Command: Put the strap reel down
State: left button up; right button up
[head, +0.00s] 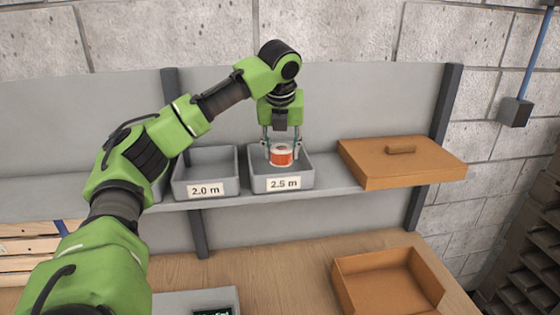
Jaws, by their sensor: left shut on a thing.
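The strap reel (281,157) is a small spool with a white top and an orange-red side. My left gripper (282,150) points down and is shut on it, with a finger on each side. The reel is over or inside the grey bin labelled 2.5 m (282,184) on the shelf. I cannot tell whether its bottom touches the bin floor. My right gripper is not in view.
A grey bin labelled 2.0 m (206,189) stands just left. A closed brown box (402,167) sits on the shelf to the right. An open brown box (387,283) is on the wooden bench below. A dark post (445,105) rises behind the shelf's right end.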

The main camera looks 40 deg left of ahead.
aim_at(280, 155)
pick_arm(q)
jog(key=f, duration=0.1)
jog(key=w+a+f, duration=0.1)
jog(key=a+f+p, duration=0.1)
jog(key=shift+w+a+f, duration=0.1)
jog(key=shift+w+f, duration=0.05)
jog(key=shift+w, duration=0.25)
jog(key=x, duration=0.1)
jog(key=p+x, duration=0.2)
jog(key=shift+s+d+f, duration=0.1)
jog(key=shift+s+d, duration=0.1)
jog(key=shift+s, duration=0.1)
jog(key=shift+f, duration=0.3)
jog(key=o, duration=1.2)
jog(key=shift+f, duration=0.1)
jog(key=shift+o, duration=0.2)
